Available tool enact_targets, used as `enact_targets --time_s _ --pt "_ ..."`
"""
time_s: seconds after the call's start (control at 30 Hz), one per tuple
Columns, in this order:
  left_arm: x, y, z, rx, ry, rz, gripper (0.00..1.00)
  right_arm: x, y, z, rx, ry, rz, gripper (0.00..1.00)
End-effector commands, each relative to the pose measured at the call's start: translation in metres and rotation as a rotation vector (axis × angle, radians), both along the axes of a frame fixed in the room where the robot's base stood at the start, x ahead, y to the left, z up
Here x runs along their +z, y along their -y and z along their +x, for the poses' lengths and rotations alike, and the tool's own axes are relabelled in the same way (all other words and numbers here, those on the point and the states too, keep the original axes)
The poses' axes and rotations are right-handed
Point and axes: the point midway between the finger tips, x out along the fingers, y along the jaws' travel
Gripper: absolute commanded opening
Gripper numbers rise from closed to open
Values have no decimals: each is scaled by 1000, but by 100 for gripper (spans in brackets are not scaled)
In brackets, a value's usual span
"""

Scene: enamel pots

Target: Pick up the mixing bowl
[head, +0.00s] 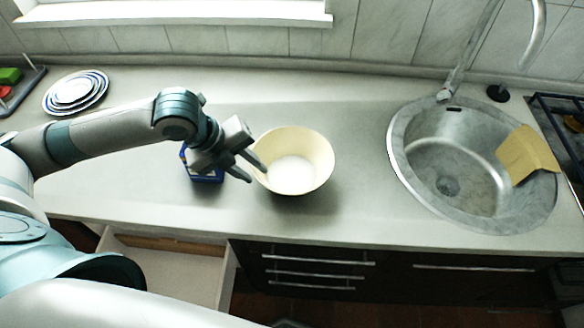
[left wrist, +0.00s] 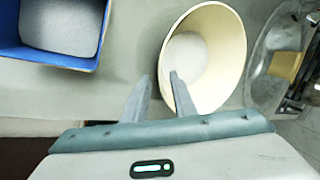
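The mixing bowl (head: 297,148) is cream-coloured with a paler white bottom, and stands upright on the counter left of the sink. It also shows in the left wrist view (left wrist: 212,40). My left gripper (head: 253,171) is at the bowl's left rim, with its two fingers apart. In the left wrist view, the fingers (left wrist: 158,90) point towards the bowl; the right finger overlaps the near rim and the left one is outside it. I cannot tell whether either finger touches the wall. My right gripper is not in view.
A blue box (head: 206,177) stands just left of the bowl, partly hidden by my left gripper. Stacked plates (head: 91,98) lie at the back left. A round sink (head: 404,163) with a yellow cloth (head: 527,154) is right. An open drawer (head: 172,268) is below the counter.

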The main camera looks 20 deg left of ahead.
Motion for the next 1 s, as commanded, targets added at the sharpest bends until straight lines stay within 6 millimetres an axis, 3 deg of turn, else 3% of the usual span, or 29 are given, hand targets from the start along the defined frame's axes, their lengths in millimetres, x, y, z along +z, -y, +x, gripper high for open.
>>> enact_targets --time_s 0.37,0.8,1.0 --pt "-2 2 0 -1 -1 -1 25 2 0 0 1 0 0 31" --pt "-42 24 10 0 -2 -1 25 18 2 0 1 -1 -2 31" --pt "-46 24 11 -1 0 0 25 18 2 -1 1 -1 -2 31"
